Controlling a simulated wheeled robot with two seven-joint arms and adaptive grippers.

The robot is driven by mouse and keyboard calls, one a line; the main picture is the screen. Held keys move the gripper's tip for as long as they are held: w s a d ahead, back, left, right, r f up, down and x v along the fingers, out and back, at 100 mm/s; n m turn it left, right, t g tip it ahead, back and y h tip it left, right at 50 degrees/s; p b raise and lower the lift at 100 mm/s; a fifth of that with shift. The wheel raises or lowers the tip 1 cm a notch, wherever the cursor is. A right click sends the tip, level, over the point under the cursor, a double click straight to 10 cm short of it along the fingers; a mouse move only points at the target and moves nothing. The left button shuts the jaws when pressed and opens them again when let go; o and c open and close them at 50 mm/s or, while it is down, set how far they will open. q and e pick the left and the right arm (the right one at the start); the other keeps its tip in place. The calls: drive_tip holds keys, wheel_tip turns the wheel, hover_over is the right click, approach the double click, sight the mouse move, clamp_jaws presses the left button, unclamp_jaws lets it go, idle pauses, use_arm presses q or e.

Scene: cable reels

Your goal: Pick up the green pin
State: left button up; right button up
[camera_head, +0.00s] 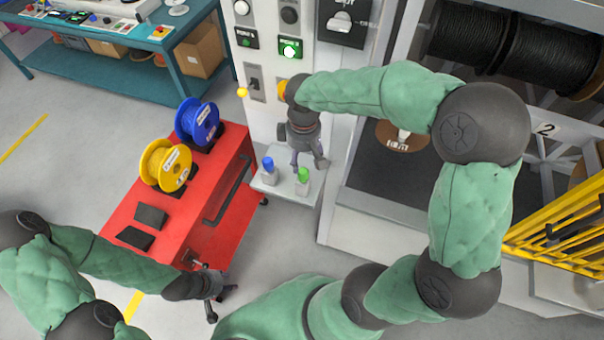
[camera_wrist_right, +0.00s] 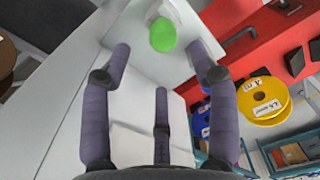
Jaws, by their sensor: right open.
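The green pin (camera_head: 303,174) stands upright in a light block on a small grey shelf (camera_head: 272,187) at the front of the panel. A blue pin (camera_head: 268,163) stands to its left. My right gripper (camera_head: 309,160) is just above the green pin, open and empty. In the right wrist view the green pin (camera_wrist_right: 162,36) is seen near the top, between and beyond the spread fingers (camera_wrist_right: 160,70); it is not touched there. My left gripper (camera_head: 205,272) is low at the front of the red cart, its fingers too small to read.
A red cart (camera_head: 216,220) carries a blue reel (camera_head: 197,122), a yellow reel (camera_head: 165,165) and two dark pads. The control panel (camera_head: 262,50) rises behind the shelf. A rack with black cable reels (camera_head: 485,35) stands right. A teal table (camera_head: 110,45) is at the back left.

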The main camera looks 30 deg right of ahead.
sight(303, 170)
wheel_tip(303, 170, down, 2)
drive_tip(key=shift+f, duration=0.1)
drive_tip(key=shift+s+a+f+b, duration=0.15)
drive_tip(key=shift+f+b, duration=0.15)
drive_tip(key=shift+f, duration=0.85)
drive_tip(key=shift+s+a+f+b, duration=0.1)
drive_tip(key=shift+f+b, duration=0.15)
drive_tip(key=shift+f, duration=0.9)
clamp_jaws()
